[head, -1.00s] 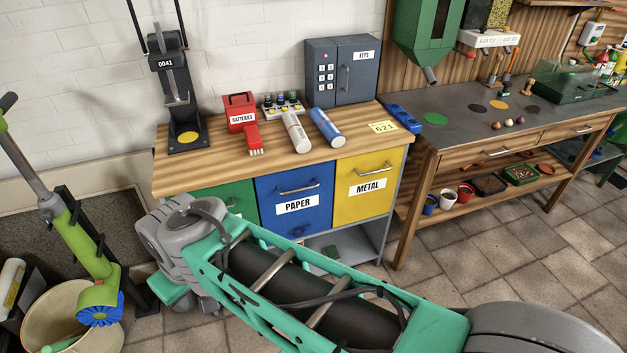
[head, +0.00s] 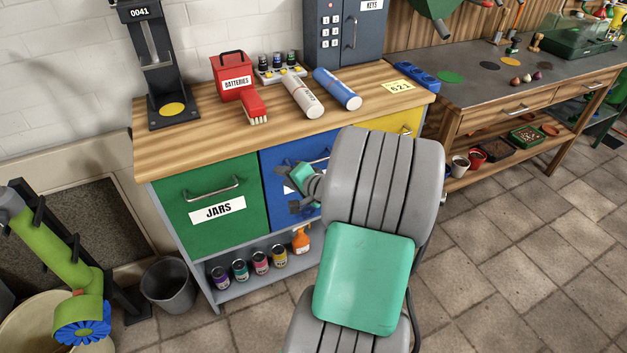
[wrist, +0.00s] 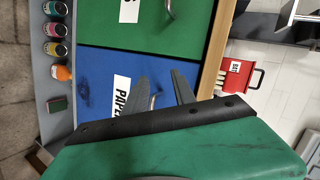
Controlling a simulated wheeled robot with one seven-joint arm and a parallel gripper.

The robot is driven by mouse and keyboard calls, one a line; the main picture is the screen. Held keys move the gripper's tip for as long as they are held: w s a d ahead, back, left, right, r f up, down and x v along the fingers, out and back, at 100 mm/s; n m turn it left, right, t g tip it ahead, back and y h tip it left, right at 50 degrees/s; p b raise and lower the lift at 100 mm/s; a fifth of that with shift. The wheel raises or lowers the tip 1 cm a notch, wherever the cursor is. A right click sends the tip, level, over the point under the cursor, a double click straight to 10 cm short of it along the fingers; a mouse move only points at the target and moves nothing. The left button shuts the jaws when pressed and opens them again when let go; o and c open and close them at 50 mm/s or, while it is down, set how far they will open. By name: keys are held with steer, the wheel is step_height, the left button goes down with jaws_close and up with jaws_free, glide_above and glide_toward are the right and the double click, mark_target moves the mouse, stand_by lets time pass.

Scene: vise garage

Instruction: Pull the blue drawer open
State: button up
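The blue drawer (head: 280,156) is the middle front of the wooden-topped cabinet, and it looks closed. My arm and gripper hide much of it in the head view. In the wrist view the drawer (wrist: 98,75) shows its PAPER label (wrist: 121,92) and part of its metal handle (wrist: 155,99). My gripper (head: 287,188) is in front of the drawer. In the wrist view the two fingers of my gripper (wrist: 158,76) are spread apart, with the handle between them in the picture. I cannot tell whether they touch it.
The green JARS drawer (head: 184,192) is left of the blue one, the yellow drawer (head: 395,122) right. Several cans (head: 240,270) and an orange bottle (head: 301,241) stand on the shelf below. A dark bin (head: 168,286) stands at lower left. The floor at right is clear.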

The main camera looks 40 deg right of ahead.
mark_target(313, 162)
steer(key=s+d+f+m+t+h+b, duration=0.15)
steer(key=s+d+m+h, duration=0.35)
steer(key=d, duration=0.5)
steer(key=shift+m+t+y, duration=0.25)
steer(key=shift+m+y, duration=0.25)
steer(key=shift+m, duration=0.1)
steer(key=x, duration=0.7)
steer(key=shift+w+d+f, duration=0.15)
steer(key=shift+w, duration=0.1)
steer(key=shift+w+d, duration=0.1)
steer(key=shift+w, duration=0.2)
steer(key=shift+c, duration=0.2)
jaws_close()
